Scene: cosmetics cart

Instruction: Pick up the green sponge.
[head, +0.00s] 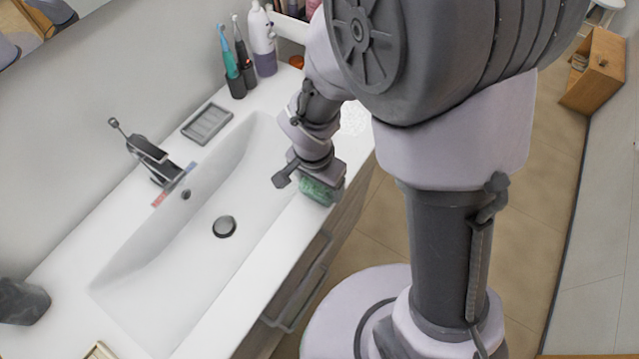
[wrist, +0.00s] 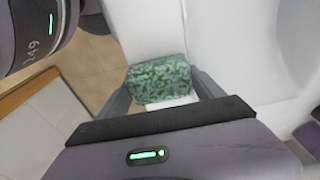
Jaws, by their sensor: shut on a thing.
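The green sponge (head: 318,191) is a mottled green block at the front edge of the white sink counter, just below my gripper (head: 312,180). In the wrist view the sponge (wrist: 160,79) sits between the two fingers of my gripper (wrist: 162,92), one finger on each side. My gripper is shut on it. The gripper body hides part of the sponge in the head view. I cannot tell whether the sponge touches the counter.
The white basin (head: 170,235) with a dark drain (head: 224,227) lies left of my gripper. A faucet (head: 150,155), a grey soap dish (head: 207,124), toothbrushes (head: 231,62) and a bottle (head: 262,40) stand behind. Drawer handles (head: 300,290) jut out below the counter's front edge.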

